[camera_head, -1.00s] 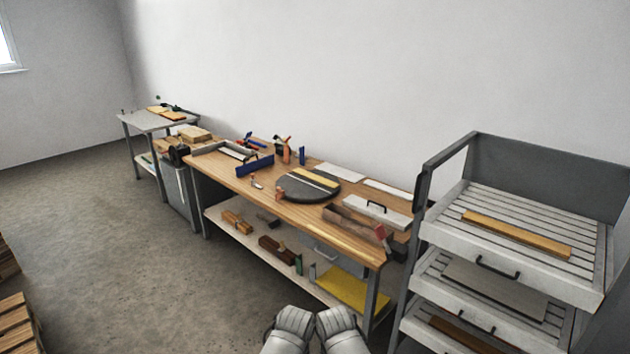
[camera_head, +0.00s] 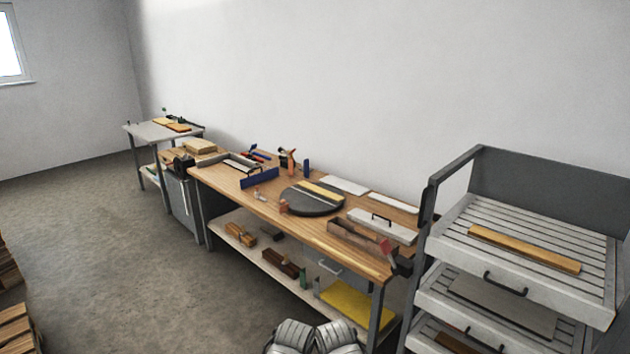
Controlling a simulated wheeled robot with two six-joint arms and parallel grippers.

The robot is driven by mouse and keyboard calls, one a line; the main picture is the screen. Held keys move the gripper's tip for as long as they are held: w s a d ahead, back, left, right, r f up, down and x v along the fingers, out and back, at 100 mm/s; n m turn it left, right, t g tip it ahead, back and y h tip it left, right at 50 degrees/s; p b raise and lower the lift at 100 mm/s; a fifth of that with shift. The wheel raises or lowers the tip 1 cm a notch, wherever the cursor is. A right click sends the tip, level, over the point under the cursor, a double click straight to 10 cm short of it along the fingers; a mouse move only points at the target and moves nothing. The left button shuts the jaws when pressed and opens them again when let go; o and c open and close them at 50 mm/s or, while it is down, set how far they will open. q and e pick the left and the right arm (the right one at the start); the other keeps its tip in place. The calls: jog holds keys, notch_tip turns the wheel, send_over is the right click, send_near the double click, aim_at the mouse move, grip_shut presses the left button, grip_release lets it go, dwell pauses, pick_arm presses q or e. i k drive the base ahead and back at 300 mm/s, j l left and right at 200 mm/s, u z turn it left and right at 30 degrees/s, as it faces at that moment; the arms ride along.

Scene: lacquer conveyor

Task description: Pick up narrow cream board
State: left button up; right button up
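A round dark turntable (camera_head: 296,207) sits on the wooden workbench (camera_head: 350,246). Across it lie a yellow board (camera_head: 322,191) and a thin pale strip beside it, which may be the narrow cream board. A narrow white board (camera_head: 394,202) and a wider white board (camera_head: 344,185) lie flat along the bench's wall side. I cannot tell for sure which one is the cream board. Only pale parts of my own arms show at the bottom edge.
A rack of slatted trays (camera_head: 520,281) stands at the right, with a tan board (camera_head: 523,249) on top. A white handled box (camera_head: 382,224) and a wooden trough (camera_head: 357,236) crowd the bench's near right end. The floor (camera_head: 130,260) at left is open.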

aim_at(326, 194)
jog(key=i+j+u, duration=0.1)
jog(key=i+u, duration=0.4)
jog(key=i, duration=1)
jog(key=i+j+z, duration=0.1)
jog(key=i+z, duration=0.25)
jog(key=i, duration=0.2)
jog(key=i+j+z, duration=0.35)
jog(key=i, duration=0.2)
jog(key=i+j+z, duration=0.35)
jog(key=i, duration=0.2)
jog(key=i+j+z, duration=0.7)
jog(key=j+z, duration=0.2)
jog(key=j, duration=0.2)
